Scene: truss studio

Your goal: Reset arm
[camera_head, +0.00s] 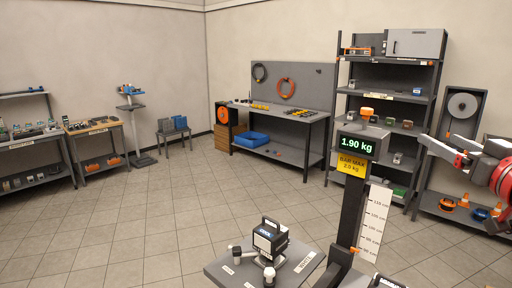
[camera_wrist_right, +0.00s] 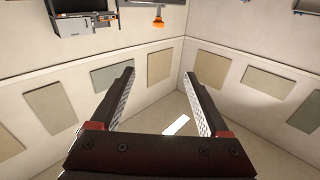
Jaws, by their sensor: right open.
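My right gripper (camera_head: 436,146) shows at the right edge of the head view, raised in front of the shelving, with its dark fingers pointing left. In the right wrist view the same gripper (camera_wrist_right: 157,82) has its two dark fingers spread wide apart, with nothing between them. My left gripper is not in view.
A scale display (camera_head: 357,144) reading 1.90 kg stands on a dark post left of my right gripper. A small table (camera_head: 225,270) carries a black-and-white device (camera_head: 270,238). A grey shelf unit (camera_head: 388,75) and a workbench (camera_head: 316,125) stand behind. The floor at centre left is clear.

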